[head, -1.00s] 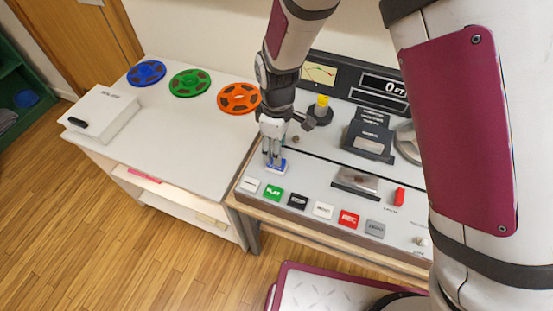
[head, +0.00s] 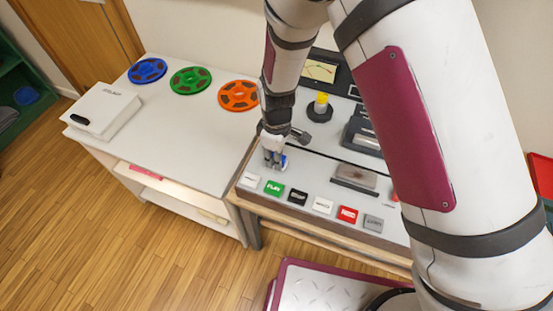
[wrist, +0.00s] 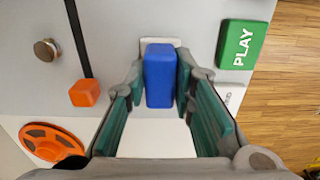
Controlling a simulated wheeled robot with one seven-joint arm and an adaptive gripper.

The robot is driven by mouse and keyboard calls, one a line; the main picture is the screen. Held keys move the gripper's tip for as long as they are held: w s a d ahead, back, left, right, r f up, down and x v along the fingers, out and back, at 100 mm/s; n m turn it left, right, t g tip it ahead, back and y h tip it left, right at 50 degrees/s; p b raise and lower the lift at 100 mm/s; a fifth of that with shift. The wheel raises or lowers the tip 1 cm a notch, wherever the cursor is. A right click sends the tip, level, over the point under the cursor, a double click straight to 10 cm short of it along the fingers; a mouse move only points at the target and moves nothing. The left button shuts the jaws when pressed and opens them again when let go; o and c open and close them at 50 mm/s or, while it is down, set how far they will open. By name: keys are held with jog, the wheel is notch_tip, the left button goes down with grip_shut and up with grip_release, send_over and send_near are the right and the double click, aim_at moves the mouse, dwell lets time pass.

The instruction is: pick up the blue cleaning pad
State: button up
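The blue cleaning pad (wrist: 159,75) is a small blue block, upright in the wrist view. It sits between the two fingertips of my gripper (wrist: 160,82), with one finger close against each long side. No clear gap shows, so the gripper looks shut on the pad. A white patch (wrist: 160,42) shows behind the pad's far end. Whether the pad touches the surface below is hidden.
A green PLAY button (head: 274,188) and several other buttons line the console's front edge. A black spindle with a yellow top (head: 320,107) stands behind the gripper. Blue, green and orange reels (head: 239,96) and a white box (head: 104,110) are on the white table to the left.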

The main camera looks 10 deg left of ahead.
grip_shut()
jog(key=shift+r, duration=0.8)
notch_tip(320, 180, up, 2)
jog(key=shift+r+b, duration=0.1)
jog(key=shift+b, duration=0.25)
jog(key=s+d, duration=0.3)
jog(key=s, duration=0.4)
jog(key=s+d+r, duration=0.1)
jog(key=s+d, duration=0.3)
jog(key=s, duration=0.3)
jog(key=shift+s+r, duration=0.15)
jog(key=shift+s, duration=0.05)
